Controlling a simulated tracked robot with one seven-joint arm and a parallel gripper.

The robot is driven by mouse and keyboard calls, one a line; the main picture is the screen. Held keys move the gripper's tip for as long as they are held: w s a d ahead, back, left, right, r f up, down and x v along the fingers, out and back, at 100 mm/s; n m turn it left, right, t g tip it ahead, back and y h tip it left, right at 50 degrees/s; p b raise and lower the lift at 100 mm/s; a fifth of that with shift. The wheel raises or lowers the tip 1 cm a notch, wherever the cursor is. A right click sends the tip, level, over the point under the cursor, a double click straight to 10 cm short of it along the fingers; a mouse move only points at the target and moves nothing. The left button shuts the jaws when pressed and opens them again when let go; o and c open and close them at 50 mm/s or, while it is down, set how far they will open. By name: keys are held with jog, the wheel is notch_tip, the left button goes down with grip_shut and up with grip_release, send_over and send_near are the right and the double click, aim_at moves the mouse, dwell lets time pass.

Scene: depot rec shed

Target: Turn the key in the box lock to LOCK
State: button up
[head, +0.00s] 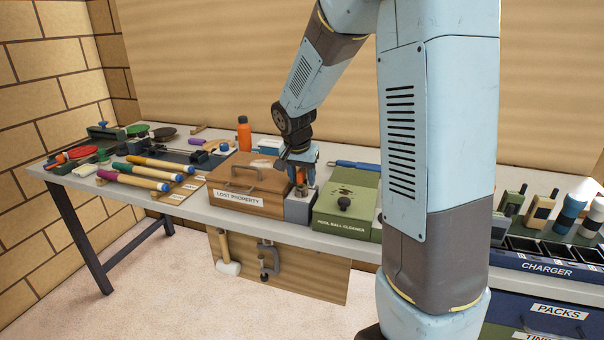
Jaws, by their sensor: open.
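A brown box labelled LOST PROPERTY (238,184) stands on the bench with its lid down and a handle on top. A small grey block (299,208) stands against its right side. My gripper (304,178) points down just above this block, close to the box's right edge. It is open, with something orange showing between or behind its fingers. I cannot make out the key, the lock face or a LOCK mark; they are too small or hidden by the gripper.
A green ball cleaner (345,205) stands close on the right of the grey block. An orange bottle (244,134) stands behind the box. A charger rack (545,262) is at the right. A hammer and clamp hang below the front edge.

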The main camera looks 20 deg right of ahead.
jog(key=shift+c, duration=0.5)
jog(key=c, duration=0.8)
jog(key=n+y, duration=0.1)
jog(key=n, duration=0.3)
jog(key=shift+a+n+t, duration=0.15)
jog(key=shift+n+t, duration=0.15)
jog(key=shift+n, duration=0.2)
jog(key=shift+a+n+y, duration=0.1)
jog(key=shift+n+y, duration=0.8)
jog(key=shift+n, duration=1.6)
